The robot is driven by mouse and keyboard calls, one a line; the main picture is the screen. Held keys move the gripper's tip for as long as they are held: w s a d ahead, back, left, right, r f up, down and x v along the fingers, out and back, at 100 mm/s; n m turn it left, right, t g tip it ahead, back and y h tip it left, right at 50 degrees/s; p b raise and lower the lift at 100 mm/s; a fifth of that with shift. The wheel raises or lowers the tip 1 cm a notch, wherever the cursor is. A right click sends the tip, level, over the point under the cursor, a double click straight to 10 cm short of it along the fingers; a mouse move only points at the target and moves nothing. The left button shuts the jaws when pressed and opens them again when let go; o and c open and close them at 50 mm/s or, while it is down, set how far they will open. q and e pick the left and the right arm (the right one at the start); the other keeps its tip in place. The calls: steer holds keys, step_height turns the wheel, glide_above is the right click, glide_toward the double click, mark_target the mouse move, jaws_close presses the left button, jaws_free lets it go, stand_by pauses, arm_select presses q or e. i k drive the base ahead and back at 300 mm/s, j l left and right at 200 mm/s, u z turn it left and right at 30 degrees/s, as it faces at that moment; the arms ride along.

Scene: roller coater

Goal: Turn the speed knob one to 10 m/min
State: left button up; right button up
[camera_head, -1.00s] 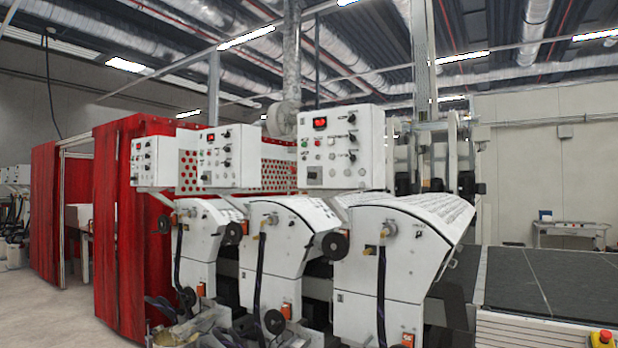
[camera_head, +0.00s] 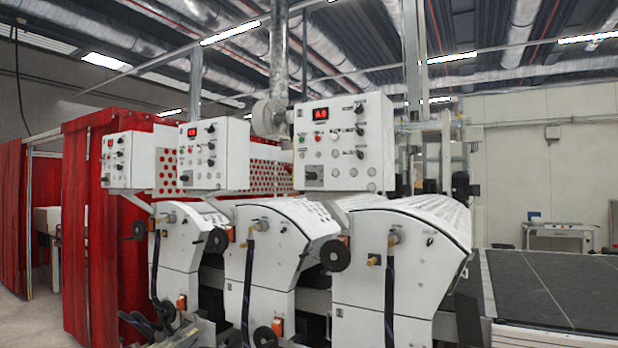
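Three white control boxes stand in a row above the roller coater. The nearest control box (camera_head: 343,150) has a red lit display (camera_head: 321,114) that seems to read 0.0, with several black knobs (camera_head: 359,130) at its right side. The middle control box (camera_head: 235,160) and the far-left control box (camera_head: 128,163) have similar displays and knobs. The labels are too small to read, so I cannot tell which knob is speed knob one. Neither of my grippers is in view, and nothing touches the panels.
White machine housings (camera_head: 375,290) with handwheels stand below the boxes. Red curtains (camera_head: 85,230) hang at the left. A dark flat conveyor (camera_head: 560,290) lies at the right. Bare floor (camera_head: 20,318) shows at the lower left.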

mark_target(310, 175)
steer(key=i+j+z, duration=0.3)
steer(key=i+j, duration=1)
steer(key=j, duration=0.15)
